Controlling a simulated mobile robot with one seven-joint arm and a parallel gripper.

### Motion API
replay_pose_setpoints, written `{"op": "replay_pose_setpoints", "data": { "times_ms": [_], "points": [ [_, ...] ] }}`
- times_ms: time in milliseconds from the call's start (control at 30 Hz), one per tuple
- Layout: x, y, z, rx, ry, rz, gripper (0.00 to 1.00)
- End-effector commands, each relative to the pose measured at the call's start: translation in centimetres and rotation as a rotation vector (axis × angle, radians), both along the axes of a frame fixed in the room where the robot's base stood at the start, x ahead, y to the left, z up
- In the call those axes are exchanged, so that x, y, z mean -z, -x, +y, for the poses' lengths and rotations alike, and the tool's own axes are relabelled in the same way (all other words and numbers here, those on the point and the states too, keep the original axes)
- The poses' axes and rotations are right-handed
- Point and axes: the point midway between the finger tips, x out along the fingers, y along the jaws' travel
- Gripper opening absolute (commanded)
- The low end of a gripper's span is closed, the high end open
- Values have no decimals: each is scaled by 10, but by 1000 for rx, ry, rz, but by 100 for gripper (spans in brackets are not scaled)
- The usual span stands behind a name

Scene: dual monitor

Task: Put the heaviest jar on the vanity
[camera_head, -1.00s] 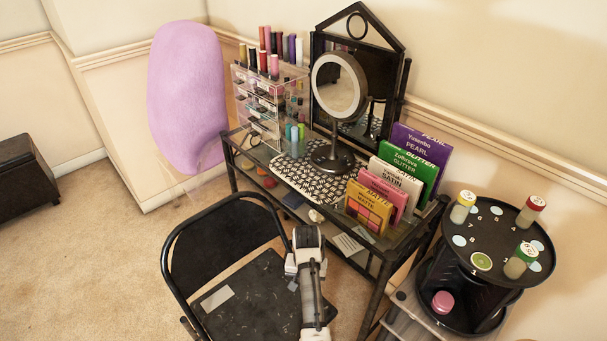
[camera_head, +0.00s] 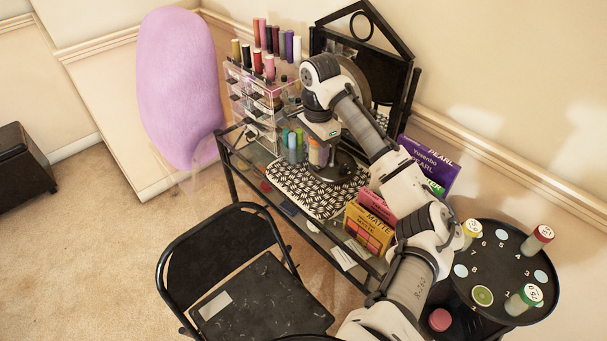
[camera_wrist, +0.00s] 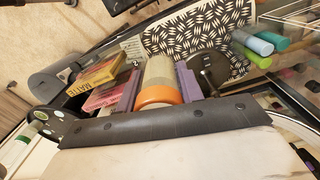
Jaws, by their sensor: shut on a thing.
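My gripper (camera_head: 320,148) is over the vanity, in front of the round mirror. It is shut on a jar with an orange lid (camera_wrist: 158,94); the jar has a pale body and sits between the purple fingers in the wrist view. In the head view the held jar (camera_head: 314,154) is partly hidden by my gripper. It is over or close to the black-and-white mat (camera_head: 290,184) on the vanity (camera_head: 240,165); I cannot tell whether it touches. Jars with yellow (camera_head: 472,229), red (camera_head: 541,236) and green (camera_head: 525,298) lids stand on the round black stand (camera_head: 500,262).
Green and blue tubes (camera_head: 293,146) stand left of the held jar, near a clear drawer organizer (camera_head: 262,108). Makeup boxes (camera_head: 368,228) stand to the right, below my arm. The mirror base (camera_head: 333,170) is close behind. A black folding chair (camera_head: 225,265) is in front.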

Motion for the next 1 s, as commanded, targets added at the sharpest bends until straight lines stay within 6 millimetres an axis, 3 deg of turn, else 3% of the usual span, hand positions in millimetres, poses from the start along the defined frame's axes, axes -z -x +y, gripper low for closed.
{"op": "replay_pose_setpoints", "data": {
  "times_ms": [67,167,600,700,1000],
  "points": [
    [-4,2,-4,30,0,0,12],
    [8,4,-5,43,-5,3,12],
    [120,4,-3,42,-7,4,12],
    [138,4,-3,40,-5,1,12],
    [166,4,-5,41,-3,1,12]
  ]
}}
